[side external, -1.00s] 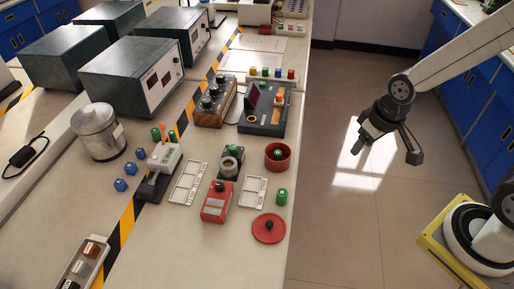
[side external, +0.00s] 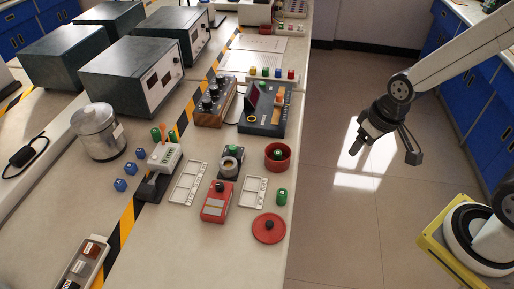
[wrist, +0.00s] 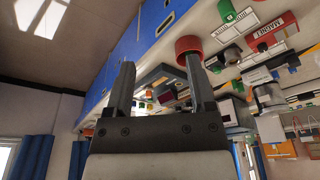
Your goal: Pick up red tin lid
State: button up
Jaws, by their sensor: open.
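The red tin lid (side external: 269,229) is a flat red disc with a dark knob. It lies on the bench near its right edge in the side external view. The red tin (side external: 278,157) stands open farther back, with a green-topped thing in it; a red round thing that looks like the tin shows in the wrist view (wrist: 188,45). My gripper (side external: 384,152) hangs over the floor to the right of the bench, apart from the lid. Its two fingers (wrist: 160,75) are spread and empty in the wrist view. I cannot make out the lid in the wrist view.
A green cylinder (side external: 282,196) stands just behind the lid. A red box (side external: 217,202) and a white tray (side external: 253,191) lie to its left. A dark control box (side external: 263,110) stands farther back. The bench in front of the lid is clear.

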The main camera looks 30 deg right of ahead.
jog(key=w+a+f+m+g, duration=0.1)
jog(key=w+a+f+m, duration=0.35)
jog(key=a+m, duration=0.5)
jog(key=m+g, duration=0.2)
jog(key=m, duration=0.6)
send_over(270, 223)
jog(key=f, duration=0.6)
jog(key=shift+d+f, duration=0.25)
jog(key=shift+s+a+f+m, duration=0.1)
jog(key=shift+a+f+m, duration=0.2)
jog(key=shift+a, duration=0.15)
jog(key=shift+f, duration=1.3)
jog(key=shift+f, duration=0.1)
jog(key=shift+d+f, duration=0.15)
jog(key=shift+f, duration=2.35)
